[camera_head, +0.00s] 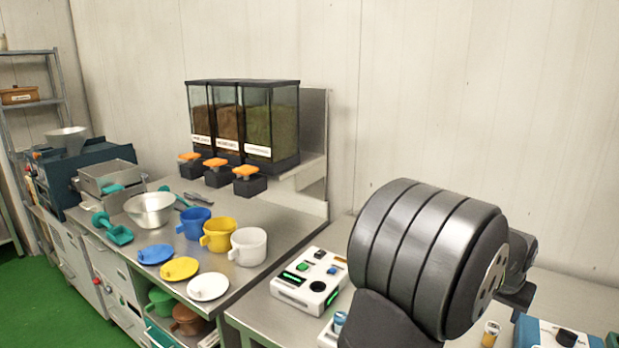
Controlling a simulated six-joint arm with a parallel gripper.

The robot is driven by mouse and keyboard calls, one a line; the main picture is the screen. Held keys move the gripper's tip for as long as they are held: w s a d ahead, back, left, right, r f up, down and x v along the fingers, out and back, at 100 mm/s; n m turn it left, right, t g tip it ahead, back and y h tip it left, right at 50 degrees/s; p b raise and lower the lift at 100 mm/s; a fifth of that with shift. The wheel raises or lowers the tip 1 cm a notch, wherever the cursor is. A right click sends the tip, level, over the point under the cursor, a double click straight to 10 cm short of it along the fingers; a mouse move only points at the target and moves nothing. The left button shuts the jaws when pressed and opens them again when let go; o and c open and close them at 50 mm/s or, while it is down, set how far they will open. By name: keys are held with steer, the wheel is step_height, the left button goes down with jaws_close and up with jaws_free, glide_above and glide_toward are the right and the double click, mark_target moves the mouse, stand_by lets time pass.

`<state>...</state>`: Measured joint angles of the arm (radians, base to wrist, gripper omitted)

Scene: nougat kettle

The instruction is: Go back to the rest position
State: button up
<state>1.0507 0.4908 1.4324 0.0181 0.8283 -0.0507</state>
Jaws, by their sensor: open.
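A large dark grey ribbed cylinder, a link of my own arm, fills the right of the picture. A smaller dark part shows behind its right side; I cannot tell what it is. My gripper's fingers do not show. The arm link hides part of the right-hand bench. No object of the task is named.
The steel counter (185,264) holds a blue jug (194,225), a yellow jug (218,235), a white jug (248,247), lids and a metal bowl (149,211). Dispensers (242,122) stand behind. A white control box (311,281) sits left of my arm.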

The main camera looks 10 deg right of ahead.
mark_target(495, 324)
steer(key=x, duration=0.8)
steer(key=shift+f, duration=0.2)
steer(key=shift+w+d, duration=0.1)
steer(key=shift+d, duration=0.1)
step_height(495, 324, up, 4)
steer(key=shift+f, duration=0.2)
steer(key=s+a+r, duration=0.1)
steer(key=s+r, duration=0.2)
steer(key=s, duration=0.6)
steer(key=s+a+r+n, duration=0.1)
steer(key=s+a+r, duration=0.15)
steer(key=s, duration=0.55)
steer(key=s+r, duration=0.4)
steer(key=s, duration=0.5)
steer(key=w+f, duration=0.3)
steer(key=w+d+f, duration=0.1)
steer(key=w+f, duration=0.2)
steer(key=w, duration=0.1)
steer(key=w+d+f, duration=0.1)
steer(key=w+f, duration=0.2)
steer(key=w, duration=0.1)
steer(key=shift+w+f, duration=0.1)
steer(key=shift+w, duration=0.05)
steer(key=shift+f, duration=0.55)
